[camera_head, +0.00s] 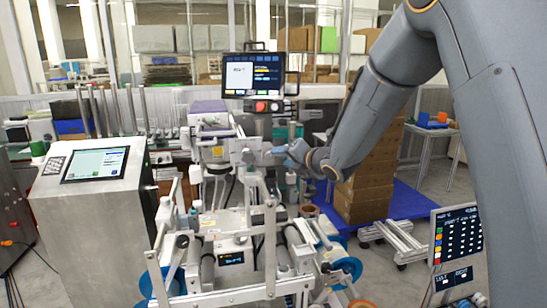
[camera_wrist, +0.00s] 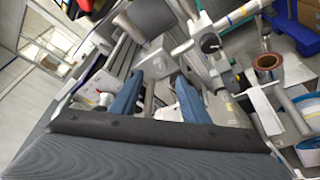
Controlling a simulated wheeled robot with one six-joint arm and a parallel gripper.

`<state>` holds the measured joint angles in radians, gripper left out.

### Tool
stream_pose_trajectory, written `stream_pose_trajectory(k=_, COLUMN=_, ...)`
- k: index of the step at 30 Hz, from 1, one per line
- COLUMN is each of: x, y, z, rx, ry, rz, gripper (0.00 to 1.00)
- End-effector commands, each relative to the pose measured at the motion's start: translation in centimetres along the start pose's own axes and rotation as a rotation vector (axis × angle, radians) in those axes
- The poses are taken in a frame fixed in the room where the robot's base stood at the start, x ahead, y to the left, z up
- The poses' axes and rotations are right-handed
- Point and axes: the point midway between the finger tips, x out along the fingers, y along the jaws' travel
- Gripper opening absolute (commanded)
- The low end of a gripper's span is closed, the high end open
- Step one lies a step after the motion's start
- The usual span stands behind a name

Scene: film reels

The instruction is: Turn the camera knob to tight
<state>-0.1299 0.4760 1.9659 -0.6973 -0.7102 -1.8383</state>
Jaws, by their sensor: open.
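My gripper (camera_head: 280,149) is at the end of my arm, beside the upper part of the white machine (camera_head: 250,222). In the wrist view its two blue fingers (camera_wrist: 158,92) are spread apart, with a pale block (camera_wrist: 153,60) just past them. Nothing is clearly held between them. A small black round knob (camera_wrist: 210,43) on a pale mount sits to the right of the fingers, apart from them. I cannot tell whether it is the camera knob, or how tight it is. A purple-topped unit (camera_head: 208,106) stands left of my gripper.
A monitor (camera_head: 252,74) with a red button stands behind the machine. A metal console with a screen (camera_head: 95,164) is at left. Stacked cartons (camera_head: 367,195) stand on a blue platform behind my arm. Rollers and blue reels (camera_head: 346,270) crowd the machine's lower part.

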Motion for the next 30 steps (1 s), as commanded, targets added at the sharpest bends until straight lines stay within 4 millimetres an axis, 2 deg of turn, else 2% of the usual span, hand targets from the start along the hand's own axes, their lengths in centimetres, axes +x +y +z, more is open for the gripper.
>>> stream_pose_trajectory(k=15, x=6.2, y=0.1, z=0.0, rx=0.004, ry=0.000, rz=-0.002, gripper=0.42)
stream_pose_trajectory(k=21, x=7.1, y=0.0, z=0.0, rx=0.005, ry=-0.001, rz=-0.002, gripper=0.42)
stream_pose_trajectory(k=29, x=7.2, y=-0.1, z=0.0, rx=0.005, ry=-0.001, rz=-0.002, gripper=0.42)
stream_pose_trajectory(k=30, x=7.2, y=-0.1, z=0.0, rx=0.005, ry=-0.001, rz=-0.002, gripper=0.35)
